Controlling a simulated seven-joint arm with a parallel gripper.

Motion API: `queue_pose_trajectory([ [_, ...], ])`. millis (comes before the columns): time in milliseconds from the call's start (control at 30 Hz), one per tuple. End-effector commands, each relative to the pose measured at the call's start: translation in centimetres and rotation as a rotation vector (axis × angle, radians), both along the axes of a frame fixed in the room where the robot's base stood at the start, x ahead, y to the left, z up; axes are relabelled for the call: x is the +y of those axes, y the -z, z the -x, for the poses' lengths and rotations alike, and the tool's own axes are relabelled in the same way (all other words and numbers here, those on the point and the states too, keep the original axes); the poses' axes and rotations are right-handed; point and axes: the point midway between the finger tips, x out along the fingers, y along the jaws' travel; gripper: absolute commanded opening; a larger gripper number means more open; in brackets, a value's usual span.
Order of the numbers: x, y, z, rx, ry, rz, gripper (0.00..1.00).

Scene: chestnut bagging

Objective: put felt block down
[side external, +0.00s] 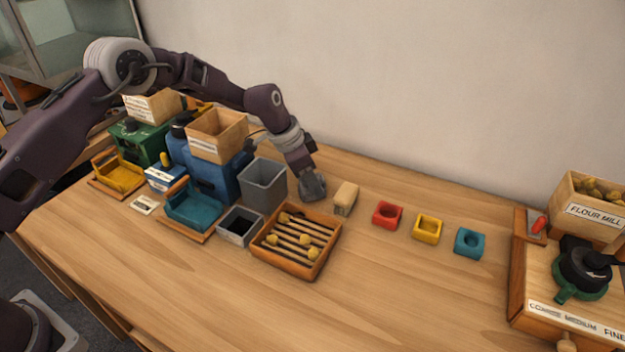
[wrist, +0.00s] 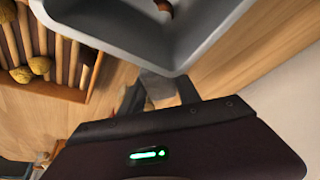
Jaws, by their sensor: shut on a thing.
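My gripper (side external: 312,188) is low over the table, just right of the tall grey bin, with its fingers closed. In the wrist view, a small grey block, which I take as the felt block (wrist: 158,87), shows between the fingertips. It is partly hidden by the fingers, and I cannot tell whether it touches the table. A beige block (side external: 345,198) lies on the table just right of my gripper.
The grey bin (side external: 262,187) stands close left, with a brown piece inside in the wrist view. The slatted tray (side external: 262,262) holds several yellowish nuts. Red (side external: 388,215), yellow (side external: 427,228) and teal (side external: 469,242) blocks stand right. The front table is clear.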

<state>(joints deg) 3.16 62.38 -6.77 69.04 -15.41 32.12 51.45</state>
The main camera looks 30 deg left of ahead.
Motion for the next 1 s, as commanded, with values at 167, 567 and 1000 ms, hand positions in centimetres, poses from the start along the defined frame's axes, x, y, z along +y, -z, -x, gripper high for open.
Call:
queue_pose_trajectory([
  [167,0.0,-0.1,0.0,-0.002,0.0,0.001,0.0],
  [567,0.0,0.1,0.0,-0.001,0.001,0.0,0.61],
  [1000,1.9,-6.8,1.8,-0.005,-0.001,0.001,0.61],
])
